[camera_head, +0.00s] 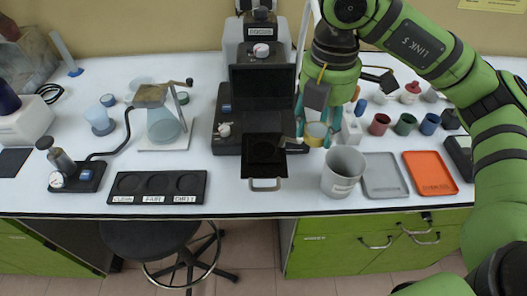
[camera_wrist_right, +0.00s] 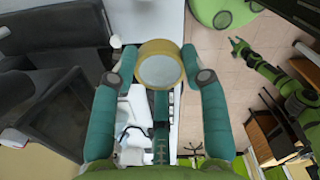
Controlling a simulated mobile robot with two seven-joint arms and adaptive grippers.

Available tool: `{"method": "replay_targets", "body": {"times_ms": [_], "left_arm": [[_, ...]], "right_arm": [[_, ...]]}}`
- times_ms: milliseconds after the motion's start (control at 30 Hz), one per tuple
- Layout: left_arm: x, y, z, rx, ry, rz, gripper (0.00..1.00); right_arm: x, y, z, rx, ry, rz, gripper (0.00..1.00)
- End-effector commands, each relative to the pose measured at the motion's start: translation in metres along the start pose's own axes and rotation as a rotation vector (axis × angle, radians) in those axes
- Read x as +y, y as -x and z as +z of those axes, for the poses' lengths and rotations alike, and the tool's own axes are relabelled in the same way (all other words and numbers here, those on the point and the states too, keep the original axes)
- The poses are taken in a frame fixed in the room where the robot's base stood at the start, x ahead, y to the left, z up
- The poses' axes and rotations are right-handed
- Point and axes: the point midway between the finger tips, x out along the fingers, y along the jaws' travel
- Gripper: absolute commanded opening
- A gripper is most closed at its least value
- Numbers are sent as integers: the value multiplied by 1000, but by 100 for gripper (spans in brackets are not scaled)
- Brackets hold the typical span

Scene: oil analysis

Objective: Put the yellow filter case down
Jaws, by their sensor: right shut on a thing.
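The yellow filter case (camera_head: 317,130) is a short yellow ring with a pale round inside. My right gripper (camera_head: 314,138) is shut on it, one finger on each side, above the bench just behind the grey cup. In the right wrist view the yellow filter case (camera_wrist_right: 160,48) sits between the fingertips of the right gripper (camera_wrist_right: 160,65). Part of its rim is hidden by the fingers. A green arm with a small gripper (camera_wrist_right: 240,46), seemingly my left, shows far off in the right wrist view; its jaws are too small to judge.
A grey cup (camera_head: 343,174) stands close in front. A black machine with a pulled-out tray (camera_head: 264,160) is to the left. A grey tray (camera_head: 384,176) and an orange tray (camera_head: 430,173) lie right. A black three-well holder (camera_head: 156,187) lies left near the bench's front edge.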

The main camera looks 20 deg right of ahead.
Motion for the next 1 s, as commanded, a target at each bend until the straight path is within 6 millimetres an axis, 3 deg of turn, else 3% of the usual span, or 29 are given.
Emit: {"method": "replay_targets", "body": {"times_ms": [233, 500, 700, 867, 1000], "left_arm": [[-1, 5, -2, 3, 1, -1, 41], [-1, 27, -4, 3, 1, -1, 41], [-1, 37, -5, 3, 1, -1, 41], [-2, 40, -6, 3, 1, -1, 41], [-2, 51, -6, 3, 1, -1, 41]], "right_arm": [[14, -7, -7, 2, -104, -5, 23], [68, -42, -34, 1, -104, -5, 23], [98, -63, -48, 2, -103, -3, 23], [104, -72, -50, 0, -103, -3, 23], [103, -92, -50, -1, -103, -5, 23]]}}
